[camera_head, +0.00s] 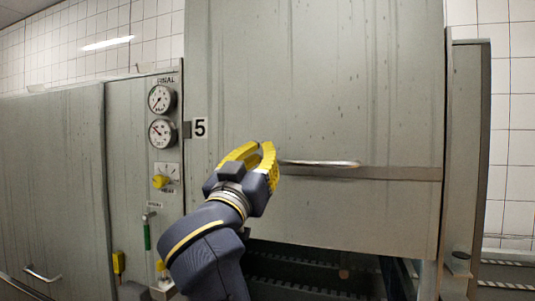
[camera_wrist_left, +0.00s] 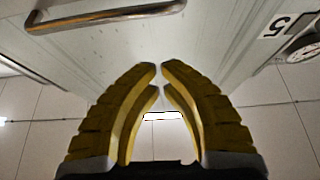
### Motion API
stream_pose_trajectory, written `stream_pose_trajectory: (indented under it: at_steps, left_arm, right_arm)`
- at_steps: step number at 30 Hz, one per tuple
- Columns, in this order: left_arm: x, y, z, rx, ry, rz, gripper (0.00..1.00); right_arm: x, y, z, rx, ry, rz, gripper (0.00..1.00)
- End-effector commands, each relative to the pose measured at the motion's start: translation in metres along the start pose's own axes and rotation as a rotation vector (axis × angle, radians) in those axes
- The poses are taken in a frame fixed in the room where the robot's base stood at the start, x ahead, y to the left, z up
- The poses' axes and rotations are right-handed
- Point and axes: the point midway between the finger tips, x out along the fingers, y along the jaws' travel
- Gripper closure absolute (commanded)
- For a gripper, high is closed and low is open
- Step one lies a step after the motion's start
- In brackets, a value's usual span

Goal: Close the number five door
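The number five door (camera_head: 330,90) is a large grey metal panel in the head view. Its lower edge hangs above a dark opening, so the door stands partly raised. A silver bar handle (camera_head: 320,163) runs across it, and the handle also shows at the top left of the wrist view (camera_wrist_left: 105,15).
A panel with gauges (camera_head: 162,132), a yellow knob (camera_head: 160,181) and a green-handled lever (camera_head: 147,232) is on the left. Another closed grey door (camera_head: 50,180) is beside it. Dark ribbed racks (camera_head: 300,270) show below door five. A metal post (camera_head: 468,150) stands at the right.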

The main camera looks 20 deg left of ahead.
Motion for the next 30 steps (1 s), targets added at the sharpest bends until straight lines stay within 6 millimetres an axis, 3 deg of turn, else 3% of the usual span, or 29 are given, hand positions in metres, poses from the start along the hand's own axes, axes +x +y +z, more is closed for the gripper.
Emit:
stream_pose_trajectory:
  at_steps: [19, 30]
  left_arm:
    - [0.097, -0.001, 0.000, 0.002, -0.001, -0.001, 1.00]
    - [0.074, 0.000, 0.027, 0.001, 0.000, 0.000, 1.00]
  right_arm:
    - [0.000, 0.000, 0.000, 0.000, 0.000, 0.000, 0.62]
    - [0.000, 0.000, 0.000, 0.000, 0.000, 0.000, 0.62]
